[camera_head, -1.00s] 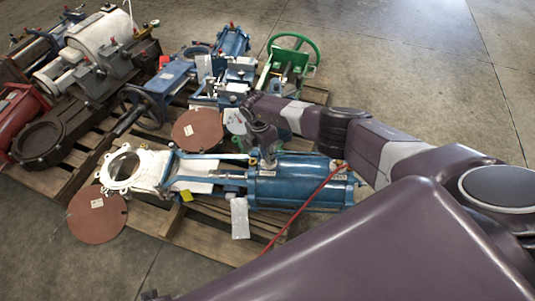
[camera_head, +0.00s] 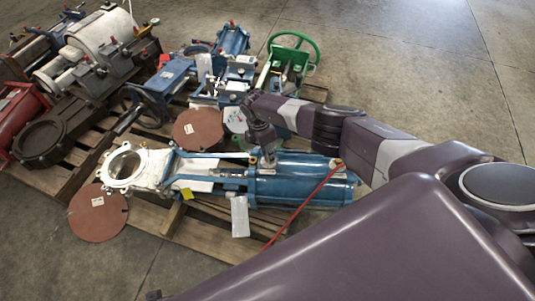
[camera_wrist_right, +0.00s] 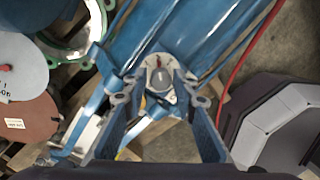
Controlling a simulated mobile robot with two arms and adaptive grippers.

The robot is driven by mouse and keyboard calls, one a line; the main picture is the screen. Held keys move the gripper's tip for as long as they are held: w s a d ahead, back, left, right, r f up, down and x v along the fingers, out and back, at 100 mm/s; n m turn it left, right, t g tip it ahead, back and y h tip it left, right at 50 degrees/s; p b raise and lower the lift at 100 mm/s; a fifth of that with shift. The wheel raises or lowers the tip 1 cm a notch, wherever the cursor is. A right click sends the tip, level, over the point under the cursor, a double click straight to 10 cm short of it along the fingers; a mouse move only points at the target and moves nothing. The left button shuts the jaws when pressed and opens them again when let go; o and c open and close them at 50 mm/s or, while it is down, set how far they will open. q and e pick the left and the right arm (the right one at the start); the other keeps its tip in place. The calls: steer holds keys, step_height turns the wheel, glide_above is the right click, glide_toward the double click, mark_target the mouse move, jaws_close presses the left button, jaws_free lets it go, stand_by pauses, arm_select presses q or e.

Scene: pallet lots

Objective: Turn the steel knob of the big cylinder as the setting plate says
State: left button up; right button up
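The big blue cylinder (camera_head: 300,184) lies on a pallet, joined to a white valve body (camera_head: 150,165) with a round opening. My right gripper (camera_head: 268,162) points down at the cylinder's near-valve end and hides most of the knob in the head view. In the right wrist view the steel knob (camera_wrist_right: 160,76) sits in a pale housing, with a small red mark above it. My right gripper's fingers (camera_wrist_right: 160,100) are spread, one on each side of the knob; contact cannot be told. My left gripper is not seen.
A red hose (camera_head: 305,205) crosses the cylinder. A pale tag (camera_head: 240,216) hangs at its near side. Brown discs (camera_head: 197,129) lie around the valve. A green handwheel valve (camera_head: 292,55) and other machines stand behind. Open floor (camera_head: 420,60) lies at the upper right.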

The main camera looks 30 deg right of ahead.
steer(key=shift+o, duration=0.8)
steer(key=shift+r, duration=0.1)
step_height(320, 180, up, 12)
steer(key=a, duration=0.1)
steer(key=shift+w+a, duration=0.2)
steer(key=shift+w, duration=0.2)
steer(key=shift+f, duration=0.2)
